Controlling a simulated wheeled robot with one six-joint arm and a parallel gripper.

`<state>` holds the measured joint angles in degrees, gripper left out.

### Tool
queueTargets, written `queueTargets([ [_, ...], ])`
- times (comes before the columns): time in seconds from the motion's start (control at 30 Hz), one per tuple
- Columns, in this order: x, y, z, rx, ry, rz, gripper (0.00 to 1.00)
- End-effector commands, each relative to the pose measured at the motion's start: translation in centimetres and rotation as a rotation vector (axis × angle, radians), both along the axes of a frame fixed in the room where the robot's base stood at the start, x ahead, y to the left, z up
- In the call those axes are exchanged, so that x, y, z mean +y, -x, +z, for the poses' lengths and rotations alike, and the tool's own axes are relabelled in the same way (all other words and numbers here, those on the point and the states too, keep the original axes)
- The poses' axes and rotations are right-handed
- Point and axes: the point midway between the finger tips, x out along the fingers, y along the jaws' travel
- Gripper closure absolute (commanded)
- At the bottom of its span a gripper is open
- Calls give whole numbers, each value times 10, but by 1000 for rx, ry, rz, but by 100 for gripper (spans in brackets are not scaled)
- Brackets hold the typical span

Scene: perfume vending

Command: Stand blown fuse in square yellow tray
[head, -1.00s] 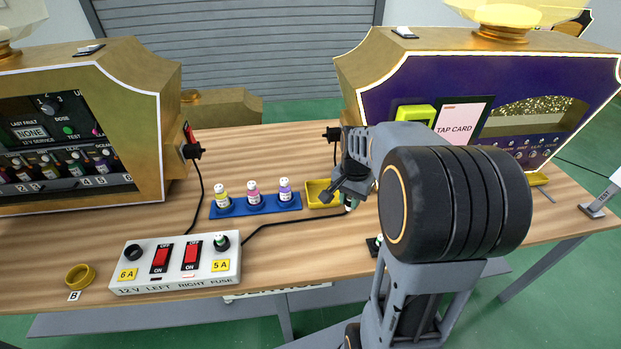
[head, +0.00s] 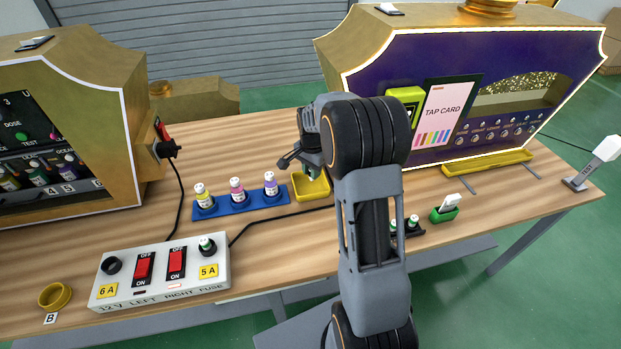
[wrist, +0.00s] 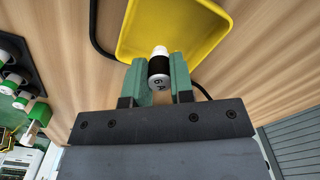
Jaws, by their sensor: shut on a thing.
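My gripper (wrist: 158,75) has green fingers shut on the blown fuse (wrist: 159,68), a small black and white cylinder marked 6 A. The square yellow tray (wrist: 205,25) lies just beyond the fingertips in the wrist view, and the fuse's white end overlaps the tray's near side there. I cannot tell whether the fuse touches the tray. In the head view the tray (head: 299,194) sits on the table right of the blue bottle rack, with my gripper (head: 310,172) above it. My arm hides part of the tray, and the fuse is not clear in that view.
A white fuse box (head: 160,280) with red switches stands at the front left. A blue rack (head: 240,204) with three bottles is left of the tray. A round yellow cup (head: 54,296) sits near label B. A green holder (head: 444,215) is at right. A black cable runs near the tray.

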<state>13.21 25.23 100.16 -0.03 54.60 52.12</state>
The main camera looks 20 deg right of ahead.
Motion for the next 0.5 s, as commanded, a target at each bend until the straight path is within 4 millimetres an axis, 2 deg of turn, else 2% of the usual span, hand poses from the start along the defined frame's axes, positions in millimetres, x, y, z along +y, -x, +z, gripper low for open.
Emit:
queueTargets([
  [0.27, 1, -8, -11, 0, 0, -2, 100],
  [0.5, 1, -10, -39, 1, 0, -2, 100],
])
